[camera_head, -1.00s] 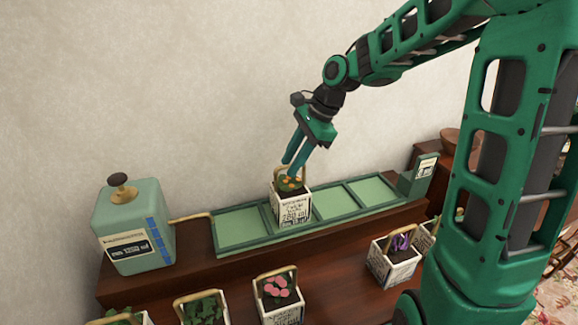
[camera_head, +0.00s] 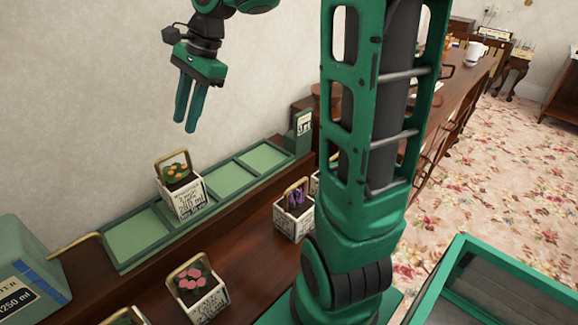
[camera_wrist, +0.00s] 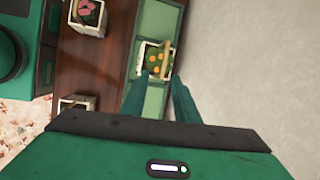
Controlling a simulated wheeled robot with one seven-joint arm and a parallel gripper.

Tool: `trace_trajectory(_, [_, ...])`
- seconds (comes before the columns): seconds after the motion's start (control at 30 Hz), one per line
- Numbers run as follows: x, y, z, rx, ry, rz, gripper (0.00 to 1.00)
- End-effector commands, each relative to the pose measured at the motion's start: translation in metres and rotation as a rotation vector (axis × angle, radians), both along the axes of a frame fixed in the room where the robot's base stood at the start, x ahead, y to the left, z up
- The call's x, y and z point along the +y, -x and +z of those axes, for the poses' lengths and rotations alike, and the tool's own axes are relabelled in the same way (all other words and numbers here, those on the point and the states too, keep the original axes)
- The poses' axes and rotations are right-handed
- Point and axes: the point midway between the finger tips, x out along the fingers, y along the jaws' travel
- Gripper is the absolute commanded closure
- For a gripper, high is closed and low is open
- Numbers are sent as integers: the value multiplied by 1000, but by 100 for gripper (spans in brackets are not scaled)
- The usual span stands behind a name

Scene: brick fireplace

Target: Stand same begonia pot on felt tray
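A white printed pot with orange flowers and a gold handle (camera_head: 188,203) stands upright on the green felt tray (camera_head: 140,238), in the second section from the left. I take it as the begonia pot, though its label is too small to read. It also shows in the wrist view (camera_wrist: 152,72). The other tray sections are empty. My gripper (camera_head: 188,112) is open and empty, raised above and apart from the pot. In the wrist view its two fingers are spread, with the pot beyond them.
A pink-flowered pot (camera_head: 196,289) and a purple-flowered pot (camera_head: 293,210) stand on the lower wooden shelf in front. A green canister (camera_head: 28,275) stands left of the tray. A small green box (camera_head: 302,130) stands at the tray's right end. The wall is close behind.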

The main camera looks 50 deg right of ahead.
Motion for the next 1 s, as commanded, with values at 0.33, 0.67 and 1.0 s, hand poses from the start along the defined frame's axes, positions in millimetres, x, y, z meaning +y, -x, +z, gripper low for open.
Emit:
trace_trajectory(0.33, [-58, 98, -36, -59, 259, 328, 72])
trace_trajectory(0.67, [-105, 223, -77, -25, 395, 715, 72])
trace_trajectory(1.0, [-121, 283, -100, 3, 405, 911, 72])
